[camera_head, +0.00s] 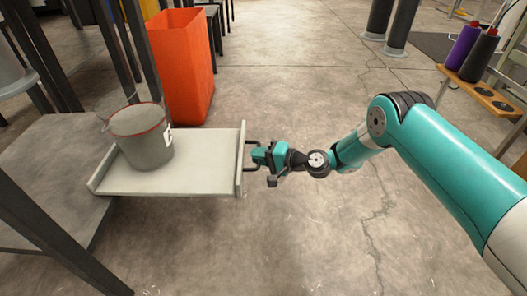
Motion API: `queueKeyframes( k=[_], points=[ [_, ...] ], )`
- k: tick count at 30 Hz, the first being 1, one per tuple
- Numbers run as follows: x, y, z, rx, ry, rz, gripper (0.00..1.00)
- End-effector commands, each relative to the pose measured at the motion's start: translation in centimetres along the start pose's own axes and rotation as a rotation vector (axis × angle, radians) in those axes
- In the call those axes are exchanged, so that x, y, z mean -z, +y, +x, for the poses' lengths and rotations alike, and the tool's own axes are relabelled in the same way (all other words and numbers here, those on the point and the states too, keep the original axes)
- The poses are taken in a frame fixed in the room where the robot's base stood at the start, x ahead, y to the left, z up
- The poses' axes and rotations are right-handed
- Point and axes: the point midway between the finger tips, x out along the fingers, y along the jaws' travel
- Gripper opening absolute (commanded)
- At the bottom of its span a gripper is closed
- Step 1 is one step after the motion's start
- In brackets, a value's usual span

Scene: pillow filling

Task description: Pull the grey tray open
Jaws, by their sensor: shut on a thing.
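The grey tray (203,184) sticks out to the right from a dark-legged frame at the left of the head view. Its front panel (241,160) stands upright at its right end, with a dark handle (246,143) on the outer side. My gripper (260,157) is at this handle and is shut on it; the fingertips are small and partly hidden. A grey bucket (141,143) with a red rim stands upright on the tray.
A tall orange bin (181,70) stands behind the tray. A grey shelf surface (55,165) lies left of it. A wooden rack (485,92) with purple and black cones is at the upper right. The concrete floor (300,240) below and right of the tray is clear.

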Motion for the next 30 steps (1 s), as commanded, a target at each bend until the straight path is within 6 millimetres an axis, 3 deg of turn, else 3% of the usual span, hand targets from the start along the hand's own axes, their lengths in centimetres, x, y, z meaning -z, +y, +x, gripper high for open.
queueKeyframes(
  k=[14,15,18,26,30],
  points=[
    [0.2,-0.1,0.0,0.0,0.001,-0.008,0.0],
    [0.2,-0.1,0.0,0.0,0.002,-0.008,0.17],
    [0.1,-0.1,0.0,0.001,0.0,-0.007,0.36],
    [-0.1,-0.1,0.0,0.0,-0.005,-0.004,0.36],
    [0.0,-0.2,-1.0,-0.001,-0.004,-0.002,0.36]
  ],
)
